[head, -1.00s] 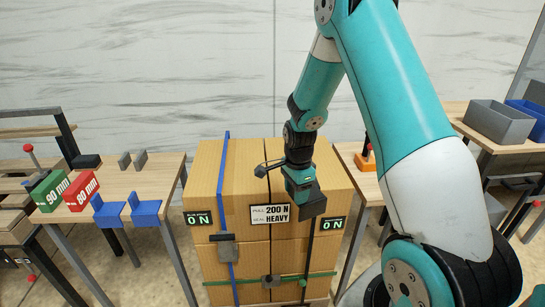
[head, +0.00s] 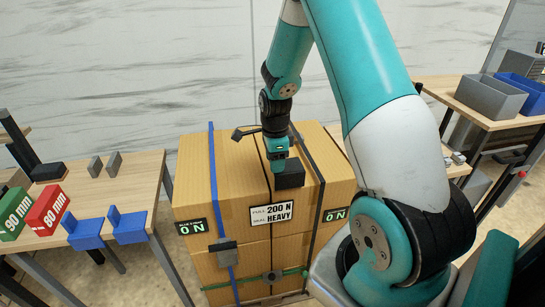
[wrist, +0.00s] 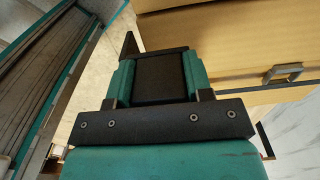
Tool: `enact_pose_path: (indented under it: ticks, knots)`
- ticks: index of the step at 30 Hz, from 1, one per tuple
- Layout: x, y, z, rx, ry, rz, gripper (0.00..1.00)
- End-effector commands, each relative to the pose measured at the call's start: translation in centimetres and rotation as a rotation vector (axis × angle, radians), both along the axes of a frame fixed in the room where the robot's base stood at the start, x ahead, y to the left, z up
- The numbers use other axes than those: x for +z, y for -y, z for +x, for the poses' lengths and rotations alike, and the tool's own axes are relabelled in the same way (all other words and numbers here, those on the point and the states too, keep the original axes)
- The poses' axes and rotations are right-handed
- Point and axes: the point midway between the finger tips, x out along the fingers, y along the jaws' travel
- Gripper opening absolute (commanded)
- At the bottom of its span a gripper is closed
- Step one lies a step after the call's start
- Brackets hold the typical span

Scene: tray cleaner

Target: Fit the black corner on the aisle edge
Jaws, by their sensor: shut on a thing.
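My gripper (head: 277,160) is shut on the black corner (head: 290,176), a dark angular piece. In the head view it shows at the upper front edge of the carton stack (head: 200,165), right of the middle dark strap and left of the right black strap (head: 310,165). In the wrist view the black corner (wrist: 160,78) sits between the teal fingers of my gripper (wrist: 160,85), with a dark flange standing up at its left. The carton lies just beyond it. I cannot tell whether the corner touches the carton.
A blue strap (head: 212,170) and a green strap (head: 245,282) bind the stack. The left table (head: 145,175) holds red and green blocks and blue brackets. Grey and blue bins (head: 490,95) stand at right.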

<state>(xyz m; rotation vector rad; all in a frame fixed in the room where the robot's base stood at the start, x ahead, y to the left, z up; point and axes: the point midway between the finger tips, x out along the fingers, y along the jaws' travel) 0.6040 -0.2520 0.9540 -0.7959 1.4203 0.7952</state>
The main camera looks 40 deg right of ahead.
Motion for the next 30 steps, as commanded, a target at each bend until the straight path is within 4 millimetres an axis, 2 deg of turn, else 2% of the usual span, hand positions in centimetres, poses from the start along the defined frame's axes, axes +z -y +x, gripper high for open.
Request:
enact_pose_path:
  ticks: [3,17,30]
  knots:
    - [-1.4,-0.2,0.0,0.003,-0.001,0.001,0.22]
    - [-5.3,0.0,0.0,0.0,0.0,0.0,0.22]
    - [-5.0,3.4,-2.0,-0.004,0.0,0.0,0.22]
